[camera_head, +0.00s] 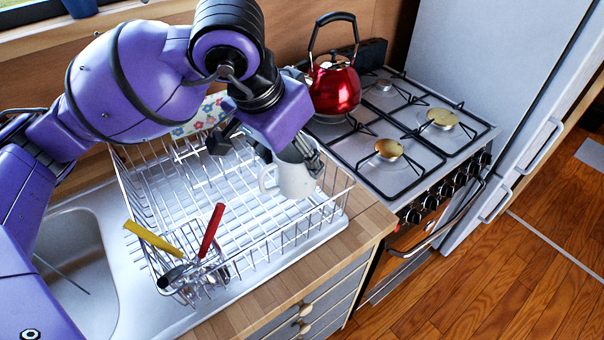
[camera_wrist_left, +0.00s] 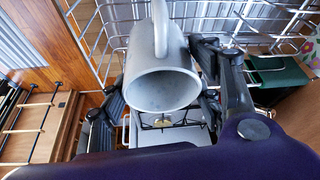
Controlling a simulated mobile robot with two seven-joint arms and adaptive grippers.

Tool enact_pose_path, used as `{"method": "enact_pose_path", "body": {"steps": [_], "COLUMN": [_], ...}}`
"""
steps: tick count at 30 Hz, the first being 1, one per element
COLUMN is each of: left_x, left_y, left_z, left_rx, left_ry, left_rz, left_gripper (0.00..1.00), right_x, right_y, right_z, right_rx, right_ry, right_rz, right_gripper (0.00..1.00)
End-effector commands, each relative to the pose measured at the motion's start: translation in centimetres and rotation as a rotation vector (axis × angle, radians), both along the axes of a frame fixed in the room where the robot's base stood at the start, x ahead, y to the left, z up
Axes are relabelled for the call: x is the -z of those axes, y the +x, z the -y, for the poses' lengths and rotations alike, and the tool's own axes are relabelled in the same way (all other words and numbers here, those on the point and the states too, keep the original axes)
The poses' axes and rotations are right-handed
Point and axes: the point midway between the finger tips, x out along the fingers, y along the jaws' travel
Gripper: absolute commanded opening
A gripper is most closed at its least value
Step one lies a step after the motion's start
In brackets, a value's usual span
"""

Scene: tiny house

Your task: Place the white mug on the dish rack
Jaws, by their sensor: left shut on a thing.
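The white mug (camera_head: 295,176) is in my left gripper (camera_head: 304,148), over the right part of the dish rack (camera_head: 262,250) in the head view. In the left wrist view the mug (camera_wrist_left: 162,80) sits between the two fingers of the left gripper (camera_wrist_left: 160,108), with its open mouth facing the camera and its handle at the top. The mug's lower part is close to the rack's wires; I cannot tell if it touches them. My right gripper is not in view.
A yellow-handled utensil (camera_head: 152,238) and a red-handled one (camera_head: 211,230) stand in the rack's front holder. A floral patterned item (camera_head: 203,118) is at the rack's back. A red kettle (camera_head: 334,88) stands on the stove (camera_head: 400,160) to the right. The sink (camera_head: 75,260) is left.

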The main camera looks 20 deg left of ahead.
Motion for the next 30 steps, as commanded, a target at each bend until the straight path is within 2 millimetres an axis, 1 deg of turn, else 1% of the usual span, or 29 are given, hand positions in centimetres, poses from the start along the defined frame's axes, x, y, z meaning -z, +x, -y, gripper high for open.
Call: {"method": "enact_pose_path", "body": {"steps": [5, 9, 12, 21, 26, 27, 30], "left_x": [1.6, 3.7, 4.7, 5.0, 5.6, 5.6, 5.5], "left_y": [0.0, -0.1, -0.1, 0.0, 0.0, 0.0, 0.0], "left_z": [0.0, 0.0, 0.0, 0.0, 0.0, 0.0, 0.0], "left_rx": [0.0, -0.001, 0.0, -0.001, -0.001, -0.001, -0.001], "left_ry": [-0.002, -0.001, -0.002, -0.002, 0.0, 0.0, 0.0], "left_rz": [-0.001, -0.004, -0.001, 0.003, 0.0, -0.001, 0.0], "left_gripper": [0.23, 0.23, 0.23, 0.23, 0.23, 0.63, 0.76], "right_x": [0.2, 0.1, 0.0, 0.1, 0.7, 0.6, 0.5], "right_y": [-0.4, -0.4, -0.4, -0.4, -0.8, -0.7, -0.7], "right_z": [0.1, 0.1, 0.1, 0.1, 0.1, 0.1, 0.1], "right_rx": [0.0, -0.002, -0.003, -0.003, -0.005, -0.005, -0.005], "right_ry": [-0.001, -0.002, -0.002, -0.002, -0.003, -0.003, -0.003], "right_rz": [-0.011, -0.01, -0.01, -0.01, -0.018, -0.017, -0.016], "right_gripper": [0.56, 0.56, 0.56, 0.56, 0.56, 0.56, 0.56]}}
